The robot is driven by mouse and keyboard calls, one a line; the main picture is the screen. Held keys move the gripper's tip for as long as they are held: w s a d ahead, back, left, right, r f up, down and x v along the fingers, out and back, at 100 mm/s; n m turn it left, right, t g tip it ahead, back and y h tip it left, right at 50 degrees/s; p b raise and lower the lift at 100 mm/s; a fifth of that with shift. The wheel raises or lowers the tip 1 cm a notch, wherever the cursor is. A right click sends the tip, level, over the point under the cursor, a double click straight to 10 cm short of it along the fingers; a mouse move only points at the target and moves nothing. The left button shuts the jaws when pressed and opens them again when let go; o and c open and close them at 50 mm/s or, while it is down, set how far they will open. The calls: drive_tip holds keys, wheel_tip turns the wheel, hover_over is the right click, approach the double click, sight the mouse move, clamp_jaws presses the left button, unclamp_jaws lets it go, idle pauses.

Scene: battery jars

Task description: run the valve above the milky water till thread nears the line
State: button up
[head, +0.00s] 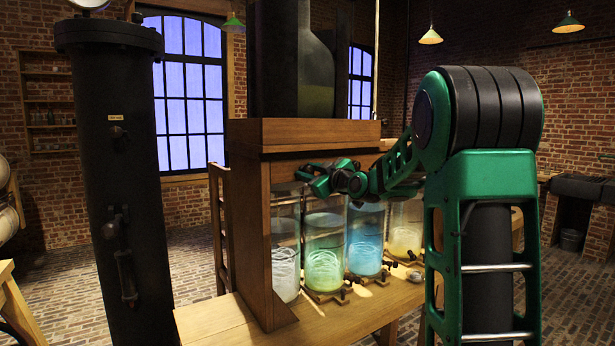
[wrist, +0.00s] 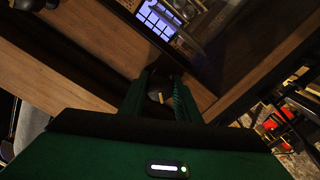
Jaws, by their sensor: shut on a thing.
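The jar of milky water (head: 285,275) stands leftmost in the row under the wooden shelf, pale and whitish, partly behind the cabinet's side post. My gripper (head: 312,181) is just under the shelf, in picture above the milky and green jars. In the wrist view my gripper (wrist: 160,92) is shut on a small dark and yellowish part, the valve (wrist: 157,97), mostly hidden between the fingers. I cannot tell from the picture which jar this valve feeds. No thread or line on the jar can be made out at this size.
Jars of green (head: 324,268), blue (head: 366,250) and yellowish water (head: 405,240) stand to the right, with small dark fittings at their feet. The wooden cabinet (head: 265,230) and a black column (head: 115,190) stand left. Brick floor is open around the bench.

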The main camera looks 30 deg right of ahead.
drive_tip(key=shift+a+f, duration=0.1)
drive_tip(key=shift+a, duration=0.15)
drive_tip(key=m, duration=0.5)
drive_tip(key=shift+m, duration=1)
drive_tip(key=m, duration=0.3)
drive_tip(key=shift+d+m, duration=0.1)
drive_tip(key=shift+m, duration=0.2)
drive_tip(key=o, duration=1.2)
drive_tip(key=shift+d, duration=0.1)
